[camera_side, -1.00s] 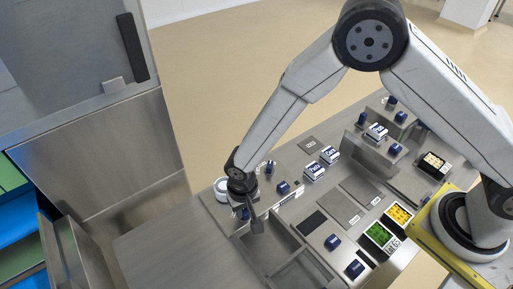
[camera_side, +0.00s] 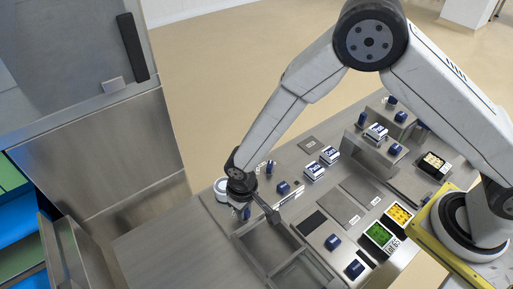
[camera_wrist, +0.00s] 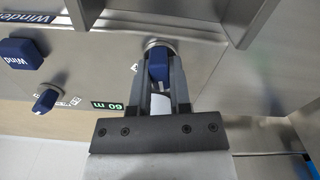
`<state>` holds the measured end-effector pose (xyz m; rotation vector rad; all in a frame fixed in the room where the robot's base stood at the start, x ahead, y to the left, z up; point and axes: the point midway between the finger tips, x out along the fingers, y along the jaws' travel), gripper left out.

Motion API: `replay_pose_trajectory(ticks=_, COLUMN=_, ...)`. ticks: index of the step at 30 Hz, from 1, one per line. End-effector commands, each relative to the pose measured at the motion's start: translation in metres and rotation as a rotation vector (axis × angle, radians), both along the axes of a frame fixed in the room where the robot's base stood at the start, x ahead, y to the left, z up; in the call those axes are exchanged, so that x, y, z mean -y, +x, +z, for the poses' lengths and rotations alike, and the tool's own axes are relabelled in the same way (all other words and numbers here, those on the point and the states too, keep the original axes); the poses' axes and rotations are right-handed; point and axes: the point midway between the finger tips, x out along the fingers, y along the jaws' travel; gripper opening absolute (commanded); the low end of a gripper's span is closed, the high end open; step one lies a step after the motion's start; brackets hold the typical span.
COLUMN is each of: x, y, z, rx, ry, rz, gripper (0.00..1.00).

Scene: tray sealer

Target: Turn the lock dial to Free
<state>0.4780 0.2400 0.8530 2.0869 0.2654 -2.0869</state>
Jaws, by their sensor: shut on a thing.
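In the wrist view a blue dial knob (camera_wrist: 158,66) on a round metal collar sits between my gripper's (camera_wrist: 160,92) two fingers. The fingers are shut on this knob, on a steel panel. The fingers and wrist hide most of the print around it, so I cannot read Free or which way the dial points. In the side view my gripper (camera_side: 242,211) is low over the left part of the worktop, and the knob is mostly hidden under the wrist.
In the side view a framed recess (camera_side: 270,250) lies beside my gripper. Several blue knobs and small packs stand farther right.

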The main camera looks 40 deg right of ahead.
Motion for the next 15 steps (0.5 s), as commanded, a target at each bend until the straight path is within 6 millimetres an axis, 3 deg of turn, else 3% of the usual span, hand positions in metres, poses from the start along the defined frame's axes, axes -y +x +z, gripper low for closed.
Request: replay_pose_trajectory(ticks=15, x=0.0002, y=0.0, z=0.0005, rx=-0.001, ry=0.0, rz=0.066, gripper=0.0)
